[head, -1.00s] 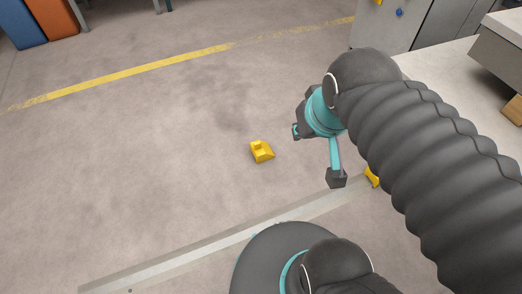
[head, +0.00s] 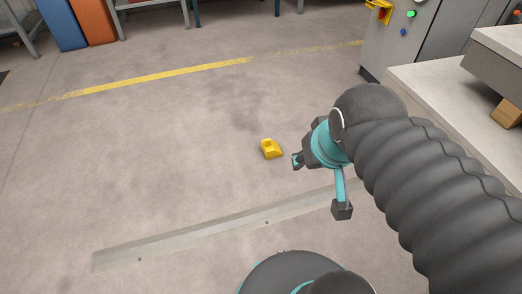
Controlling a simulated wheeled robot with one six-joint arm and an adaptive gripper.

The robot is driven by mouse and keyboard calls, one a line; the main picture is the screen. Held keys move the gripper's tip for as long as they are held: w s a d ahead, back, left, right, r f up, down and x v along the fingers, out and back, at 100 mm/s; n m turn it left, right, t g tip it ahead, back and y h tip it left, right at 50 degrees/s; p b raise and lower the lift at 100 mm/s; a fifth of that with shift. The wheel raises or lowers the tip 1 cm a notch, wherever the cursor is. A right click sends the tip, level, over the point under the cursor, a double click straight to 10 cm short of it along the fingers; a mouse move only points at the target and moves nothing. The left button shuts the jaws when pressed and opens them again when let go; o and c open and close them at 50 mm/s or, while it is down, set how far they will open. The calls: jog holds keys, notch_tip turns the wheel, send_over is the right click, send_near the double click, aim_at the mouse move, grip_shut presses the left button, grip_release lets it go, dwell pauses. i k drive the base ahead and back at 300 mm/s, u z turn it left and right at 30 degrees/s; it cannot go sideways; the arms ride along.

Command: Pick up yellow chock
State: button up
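The yellow chock (head: 271,149) lies on the concrete floor near the middle of the head view. My gripper (head: 318,184) is to the right of it, with its two fingers spread wide apart. One fingertip shows close to the chock's right side in the picture, and the other is lower, above the floor strip. Nothing is between the fingers. The chock and the gripper look apart, but the height of the gripper over the floor is hard to tell.
A grey floor strip (head: 180,241) runs below the chock. A yellow painted line (head: 160,75) crosses behind. A machine cabinet (head: 425,40) and a pale table (head: 440,85) with a wooden block (head: 508,112) stand right. Blue (head: 62,24) and orange (head: 92,20) panels stand back left. The floor left is clear.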

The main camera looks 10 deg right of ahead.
aim_at(271, 148)
jog(key=u, duration=0.35)
jog(key=i, duration=1)
jog(key=z, duration=0.15)
